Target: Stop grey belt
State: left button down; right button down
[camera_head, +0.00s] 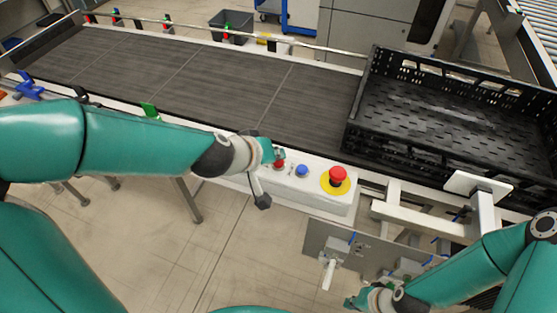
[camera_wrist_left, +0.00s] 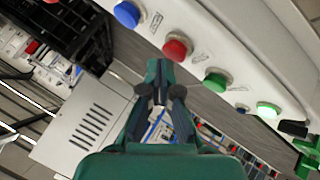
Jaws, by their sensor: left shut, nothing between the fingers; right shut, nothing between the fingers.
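The grey belt (camera_head: 170,85) runs across the head view. Its white control panel (camera_head: 315,188) carries a large red emergency button (camera_head: 337,175) on a yellow base, a blue button (camera_head: 302,171) and a smaller red button (camera_head: 279,164). In the left wrist view the smaller red button (camera_wrist_left: 177,47) sits between the blue button (camera_wrist_left: 127,14) and a green button (camera_wrist_left: 215,82); a lit green button (camera_wrist_left: 268,110) is farther right. My left gripper (camera_head: 272,154) is shut and empty, close to the smaller red button; contact is unclear. My right gripper (camera_head: 358,298) is shut and empty, low and away from the panel.
A black crate (camera_head: 357,125) stands at the belt's right end. A white post with a flat top (camera_head: 478,186) and a metal plate (camera_head: 325,241) lie between the panel and my right arm. A dark bin (camera_head: 232,22) stands behind the belt.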

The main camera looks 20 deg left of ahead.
pick_arm(q)
jog(key=shift+f+b, duration=0.45)
jog(key=shift+f, duration=0.05)
jog(key=shift+r, duration=0.1)
dwell(0.6)
jog(key=shift+r+p, duration=0.75)
jog(key=shift+p, duration=0.2)
jog(key=shift+r, duration=0.1)
notch_tip(320, 180, up, 5)
jog(key=p, duration=0.5)
jog(key=shift+d, duration=0.1)
dwell(0.3)
